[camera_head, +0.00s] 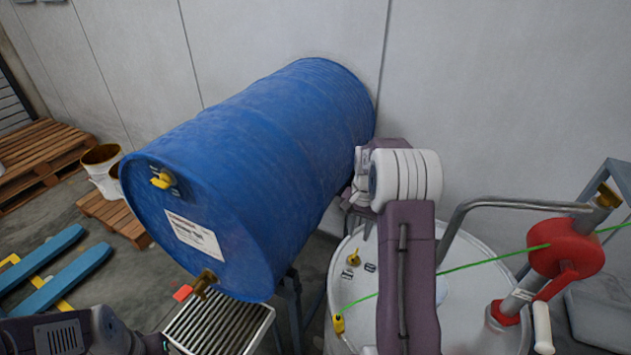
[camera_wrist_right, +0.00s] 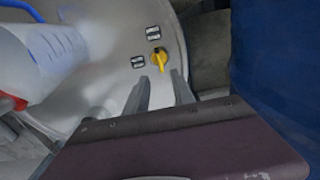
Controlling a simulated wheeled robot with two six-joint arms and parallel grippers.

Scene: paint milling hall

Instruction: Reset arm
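My right arm rises over the pale drum (camera_head: 465,300) at the right in the head view. My right gripper (camera_head: 358,232) hangs over its lid, partly hidden by my wrist. In the right wrist view my right gripper (camera_wrist_right: 162,82) has its two fingers apart with nothing between them. They point towards a yellow knob (camera_wrist_right: 157,61) on the lid, with small labels beside it; the knob also shows in the head view (camera_head: 353,258). I cannot tell whether the fingers touch the lid. Part of my left arm shows at the bottom left of the head view; its gripper is not visible.
A large blue drum (camera_head: 270,150) lies on a stand beside my right arm, its brass tap (camera_head: 205,281) over a grating (camera_head: 222,322).

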